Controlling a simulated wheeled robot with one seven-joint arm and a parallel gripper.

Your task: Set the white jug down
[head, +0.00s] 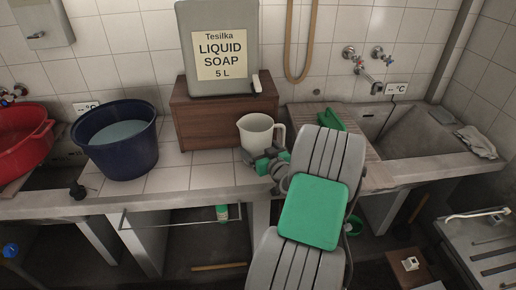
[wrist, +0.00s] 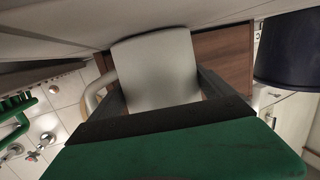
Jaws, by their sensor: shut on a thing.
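The white jug (head: 257,132) is upright above the tiled counter, in front of the right part of the wooden box, with its handle to the right. My gripper (head: 266,162) is at the jug's lower part and is shut on it. The wrist view shows the jug (wrist: 155,72) between my two dark fingers, with its handle at the left. My gripper hides part of the jug's base, so I cannot tell whether it touches the counter (head: 172,180).
A wooden box (head: 207,128) carries a large liquid soap canister (head: 220,78). A dark blue bucket (head: 117,158) of water and a red tub (head: 22,140) stand left. A green cloth or brush (head: 331,119) lies right, near the concrete washtub (head: 425,137). Tiles between bucket and jug are clear.

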